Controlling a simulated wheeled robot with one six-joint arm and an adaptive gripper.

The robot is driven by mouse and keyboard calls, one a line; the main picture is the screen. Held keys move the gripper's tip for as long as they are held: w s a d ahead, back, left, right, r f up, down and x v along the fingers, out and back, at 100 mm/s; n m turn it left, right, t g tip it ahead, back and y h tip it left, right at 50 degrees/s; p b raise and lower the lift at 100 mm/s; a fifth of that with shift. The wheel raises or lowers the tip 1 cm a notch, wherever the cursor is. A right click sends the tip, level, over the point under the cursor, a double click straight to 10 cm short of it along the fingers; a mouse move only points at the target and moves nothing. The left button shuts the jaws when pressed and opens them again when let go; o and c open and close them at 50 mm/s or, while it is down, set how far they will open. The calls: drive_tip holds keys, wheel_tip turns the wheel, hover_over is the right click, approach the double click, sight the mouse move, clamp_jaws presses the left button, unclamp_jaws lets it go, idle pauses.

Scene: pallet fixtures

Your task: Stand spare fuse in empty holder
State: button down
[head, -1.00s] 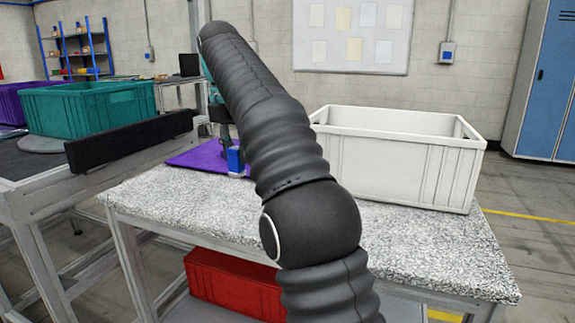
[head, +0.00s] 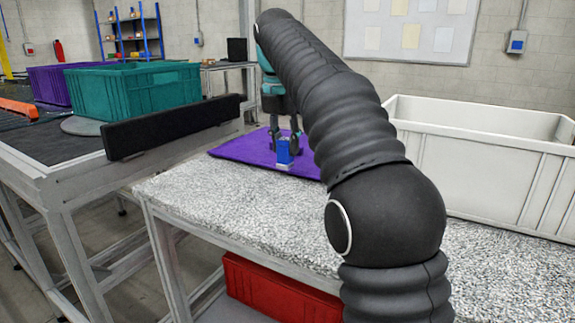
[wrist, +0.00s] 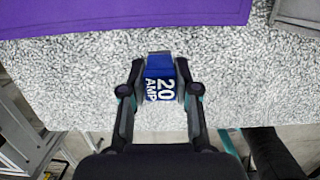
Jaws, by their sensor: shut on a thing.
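My gripper (head: 285,141) is shut on a blue fuse (head: 284,152) and holds it between its fingertips, pointing down. In the wrist view, the fuse (wrist: 160,80) reads "20 AMP" in white and sits between the two dark fingers (wrist: 160,92). It shows over the speckled worktop (wrist: 70,75), in front of the purple mat (wrist: 120,15). In the head view, a small pale part shows below the blue body; I cannot tell whether it touches anything. I cannot make out an empty holder in either view.
A white crate (head: 480,165) stands on the speckled table at right. A black bar (head: 170,127) edges the left table, which carries a teal crate (head: 135,92) and a purple crate (head: 50,85). A red crate (head: 275,290) sits below. The worktop's front left is clear.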

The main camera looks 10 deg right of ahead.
sight(286, 160)
drive_tip(key=shift+f+b, duration=0.75)
drive_tip(key=shift+f, duration=1.25)
drive_tip(key=shift+f, duration=0.1)
drive_tip(key=c, duration=0.8)
unclamp_jaws()
drive_tip(key=shift+c, duration=0.2)
